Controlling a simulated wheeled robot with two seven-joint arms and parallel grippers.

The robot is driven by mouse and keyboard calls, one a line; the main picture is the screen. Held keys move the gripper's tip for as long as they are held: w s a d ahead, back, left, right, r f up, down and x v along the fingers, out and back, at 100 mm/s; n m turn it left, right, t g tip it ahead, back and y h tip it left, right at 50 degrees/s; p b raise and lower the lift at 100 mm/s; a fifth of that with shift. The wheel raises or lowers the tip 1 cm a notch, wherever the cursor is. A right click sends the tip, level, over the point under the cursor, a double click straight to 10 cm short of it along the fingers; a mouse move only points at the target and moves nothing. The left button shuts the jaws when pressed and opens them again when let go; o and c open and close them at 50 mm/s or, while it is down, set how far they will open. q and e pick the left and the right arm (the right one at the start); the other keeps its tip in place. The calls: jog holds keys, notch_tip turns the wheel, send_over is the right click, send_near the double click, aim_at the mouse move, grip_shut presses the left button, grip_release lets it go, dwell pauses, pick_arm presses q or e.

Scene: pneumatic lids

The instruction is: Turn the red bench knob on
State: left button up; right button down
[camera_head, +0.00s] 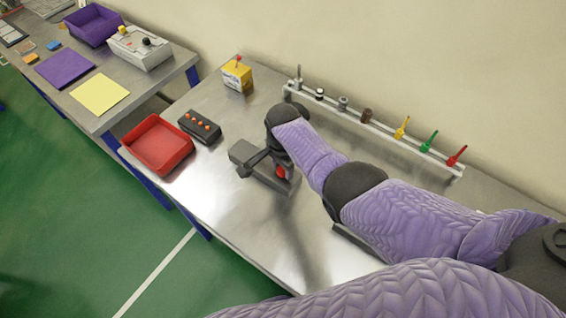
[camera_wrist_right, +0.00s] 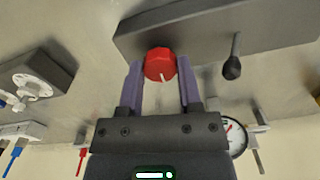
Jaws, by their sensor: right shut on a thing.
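The red bench knob (camera_wrist_right: 160,64) is a faceted red dial with a white pointer line, on the side of a dark grey block (camera_wrist_right: 200,25). In the right wrist view the line points down the picture, toward my palm. My right gripper (camera_wrist_right: 160,78) is shut on the knob, one finger on each side. In the head view the gripper (camera_head: 265,160) is over the steel bench (camera_head: 240,205), and a bit of the red knob (camera_head: 281,172) shows below the wrist. My left gripper is not in view.
A black-tipped lever (camera_wrist_right: 232,66) sticks out beside the knob. A red tray (camera_head: 157,146) and a black box with orange buttons (camera_head: 199,127) stand left. A rail with coloured valves (camera_head: 375,124) runs along the wall. The front of the bench is clear.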

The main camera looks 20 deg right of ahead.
aim_at(283, 170)
jog(key=n, duration=0.3)
jog(key=shift+n+p, duration=0.3)
jog(key=shift+n, duration=0.1)
jog(key=n, duration=0.5)
jog(key=shift+n, duration=0.3)
jog(key=shift+c, duration=1.4)
grip_release()
notch_tip(283, 170, up, 10)
jog(key=p, duration=0.7)
